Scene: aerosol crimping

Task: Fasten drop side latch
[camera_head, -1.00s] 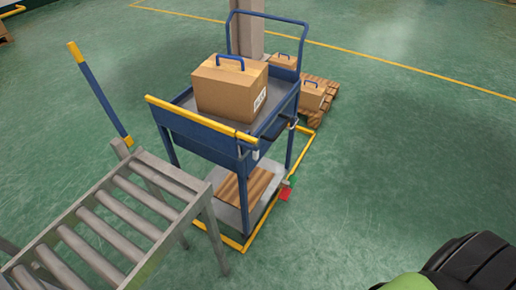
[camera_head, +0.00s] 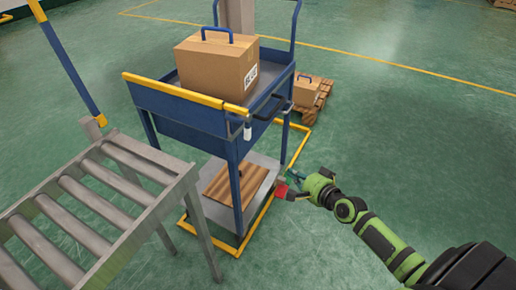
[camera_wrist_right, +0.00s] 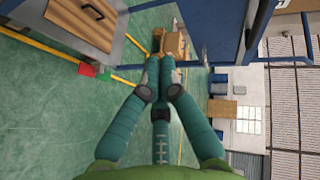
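The blue cart's drop side has a yellow top rail (camera_head: 184,92) and stands raised along the front edge. A white-handled latch part (camera_head: 247,131) hangs at its right front corner post, apart from my grippers; whether it is fastened is too small to tell. My right gripper (camera_head: 292,183) is beside the cart's lower right side, low and near the red pedal (camera_head: 281,190). In the wrist view my right gripper (camera_wrist_right: 160,62) has its teal fingers stretched forward, with nothing seen between them. My left gripper is not in view.
A cardboard box (camera_head: 216,72) with a blue handle sits on the cart. A black handle (camera_head: 274,108) sticks out at its right side. A roller conveyor (camera_head: 180,180) stands close at left. A pallet (camera_head: 315,108) lies behind. The green floor at right is free.

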